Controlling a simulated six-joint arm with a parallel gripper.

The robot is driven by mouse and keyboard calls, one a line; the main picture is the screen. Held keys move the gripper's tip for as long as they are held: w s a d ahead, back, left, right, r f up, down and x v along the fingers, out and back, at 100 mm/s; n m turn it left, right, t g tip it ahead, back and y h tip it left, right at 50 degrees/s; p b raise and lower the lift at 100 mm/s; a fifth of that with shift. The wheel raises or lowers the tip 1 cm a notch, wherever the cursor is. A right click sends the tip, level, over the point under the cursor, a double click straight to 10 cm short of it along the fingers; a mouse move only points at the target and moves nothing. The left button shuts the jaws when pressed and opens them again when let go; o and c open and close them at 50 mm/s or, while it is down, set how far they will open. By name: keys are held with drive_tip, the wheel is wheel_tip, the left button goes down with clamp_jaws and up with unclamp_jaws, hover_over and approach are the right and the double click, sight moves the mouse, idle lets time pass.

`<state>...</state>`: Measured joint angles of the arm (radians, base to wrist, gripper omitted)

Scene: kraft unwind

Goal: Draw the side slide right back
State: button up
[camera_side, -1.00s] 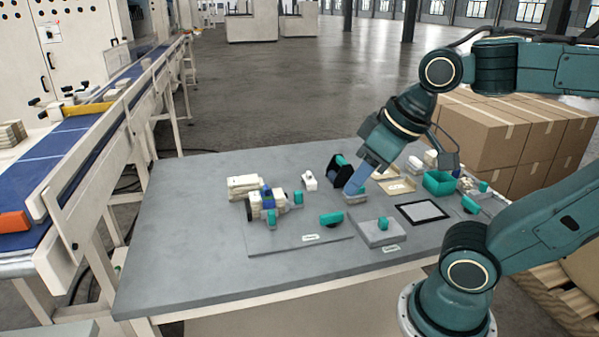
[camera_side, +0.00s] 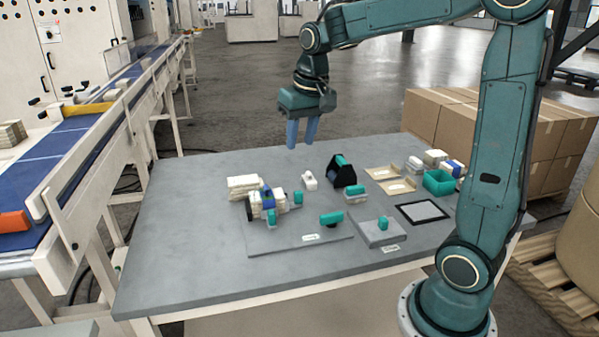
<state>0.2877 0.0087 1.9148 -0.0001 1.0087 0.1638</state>
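My gripper (camera_side: 301,146) hangs over the back edge of the table, fingers down, with a gap between its two blue fingers and nothing in it. A cream assembly (camera_side: 281,199) with a blue part, a dark disc and teal knobs sits on a grey plate (camera_side: 285,239) at the table's middle left. A teal handle (camera_side: 331,218) stands on the plate's right part. A grey block (camera_side: 378,231) with a teal knob (camera_side: 383,222) lies right of the plate. I cannot tell which of these is the side slide. My gripper is apart from all of them.
A black holder (camera_side: 342,172) and a small block with a teal top (camera_side: 355,195) stand behind the plate. A teal bin (camera_side: 438,183), shallow trays (camera_side: 395,187) and a black-framed pad (camera_side: 422,212) are at right. The table's left side (camera_side: 185,235) is clear.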

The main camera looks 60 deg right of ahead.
drive_tip(key=w+d+f+m+g, duration=0.1)
drive_tip(key=w+d+f+m, duration=0.1)
drive_tip(key=w+d+f, duration=0.3)
drive_tip(key=m+g, duration=0.1)
drive_tip(key=m, duration=0.1)
hover_over(298, 192)
wheel_tip(298, 192, down, 7)
drive_tip(key=shift+d+r+y, duration=0.1)
drive_tip(key=shift+r+y, duration=0.05)
drive_tip(key=shift+y, duration=0.15)
wheel_tip(298, 192, down, 14)
drive_tip(key=shift+r, duration=0.1)
clamp_jaws()
